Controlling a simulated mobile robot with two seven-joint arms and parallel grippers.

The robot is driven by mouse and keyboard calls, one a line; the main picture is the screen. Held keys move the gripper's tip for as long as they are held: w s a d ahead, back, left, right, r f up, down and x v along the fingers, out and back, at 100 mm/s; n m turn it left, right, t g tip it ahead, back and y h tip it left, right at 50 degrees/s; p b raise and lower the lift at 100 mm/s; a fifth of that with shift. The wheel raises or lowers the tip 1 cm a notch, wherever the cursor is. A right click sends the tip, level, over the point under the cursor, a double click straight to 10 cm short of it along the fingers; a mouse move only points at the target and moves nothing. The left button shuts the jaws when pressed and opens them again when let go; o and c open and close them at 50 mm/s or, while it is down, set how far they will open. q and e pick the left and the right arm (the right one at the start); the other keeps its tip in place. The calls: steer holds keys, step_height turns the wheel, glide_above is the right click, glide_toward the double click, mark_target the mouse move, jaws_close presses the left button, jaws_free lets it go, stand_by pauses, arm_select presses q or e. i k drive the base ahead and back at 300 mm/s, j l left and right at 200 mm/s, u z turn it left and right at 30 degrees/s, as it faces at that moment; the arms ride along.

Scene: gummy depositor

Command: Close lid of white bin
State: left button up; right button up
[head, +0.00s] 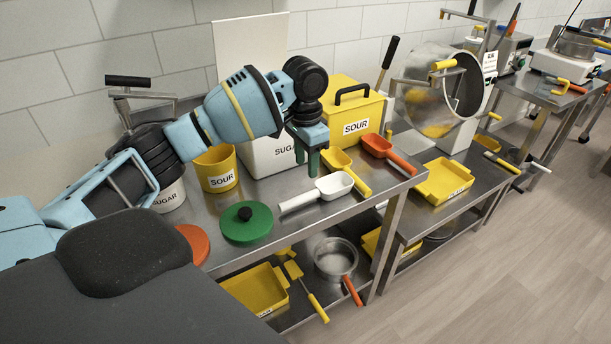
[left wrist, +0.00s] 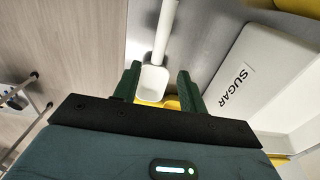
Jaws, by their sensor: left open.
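The white bin (head: 262,160), labelled SUGAR, stands on the steel table in the head view, partly hidden by my left arm. Its white lid (head: 248,48) stands upright at the back, open. The bin's labelled white face (left wrist: 250,80) shows at the right in the left wrist view. My left gripper (head: 306,162) has green fingers, pointing down in front of the bin's right part. The fingers (left wrist: 158,88) are apart with nothing held between them. The white scoop (head: 335,184) lies on the table below and right of the fingers. My right gripper is not visible.
A closed yellow SOUR bin (head: 357,105) stands right of the white bin. A yellow scoop (head: 347,170) and an orange scoop (head: 386,152) lie in front. A yellow SOUR pot (head: 214,171) and a green lid (head: 246,222) are at left. Little free tabletop lies around the gripper.

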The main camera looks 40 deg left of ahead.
mark_target(261, 41)
steer(key=u, duration=1.4)
